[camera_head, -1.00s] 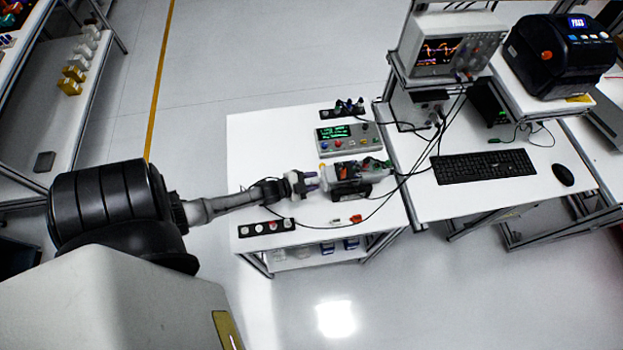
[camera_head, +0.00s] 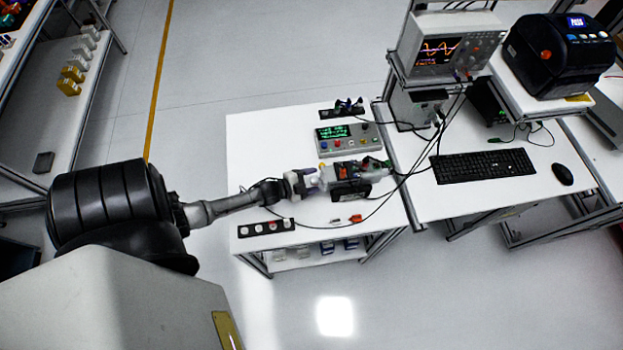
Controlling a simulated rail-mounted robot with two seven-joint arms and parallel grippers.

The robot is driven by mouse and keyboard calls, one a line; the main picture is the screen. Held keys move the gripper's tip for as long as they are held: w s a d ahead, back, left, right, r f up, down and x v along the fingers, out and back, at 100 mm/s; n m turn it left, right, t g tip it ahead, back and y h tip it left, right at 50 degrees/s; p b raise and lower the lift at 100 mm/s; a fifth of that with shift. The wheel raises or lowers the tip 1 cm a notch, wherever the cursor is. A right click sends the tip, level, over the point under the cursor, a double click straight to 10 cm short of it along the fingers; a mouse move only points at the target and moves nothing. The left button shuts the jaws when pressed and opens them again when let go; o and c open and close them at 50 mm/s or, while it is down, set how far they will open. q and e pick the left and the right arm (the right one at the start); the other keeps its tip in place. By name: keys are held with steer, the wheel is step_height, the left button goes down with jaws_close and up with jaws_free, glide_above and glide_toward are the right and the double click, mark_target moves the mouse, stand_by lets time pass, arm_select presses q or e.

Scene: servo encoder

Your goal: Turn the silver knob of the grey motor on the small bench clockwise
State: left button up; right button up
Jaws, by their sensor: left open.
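The grey motor (camera_head: 350,171) sits on the small white bench (camera_head: 255,140), with its knob end facing left toward my left arm. The silver knob is small and mostly hidden at my gripper's fingers. My left gripper (camera_head: 312,181) comes in from the left, with its fingertips at the motor's left end. It is open, with its fingers around or close beside the knob; I cannot tell whether they touch it. My right gripper is not in the view.
A grey control box (camera_head: 348,139) with a green-lit display stands behind the motor. Black strips lie at the bench's back (camera_head: 342,112) and front left (camera_head: 266,227). Cables run around the motor. A desk with a keyboard (camera_head: 482,166) and an oscilloscope (camera_head: 447,52) stands right.

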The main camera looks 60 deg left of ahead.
arm_select(q)
steer(key=v, duration=1.2)
steer(key=shift+b, duration=0.45)
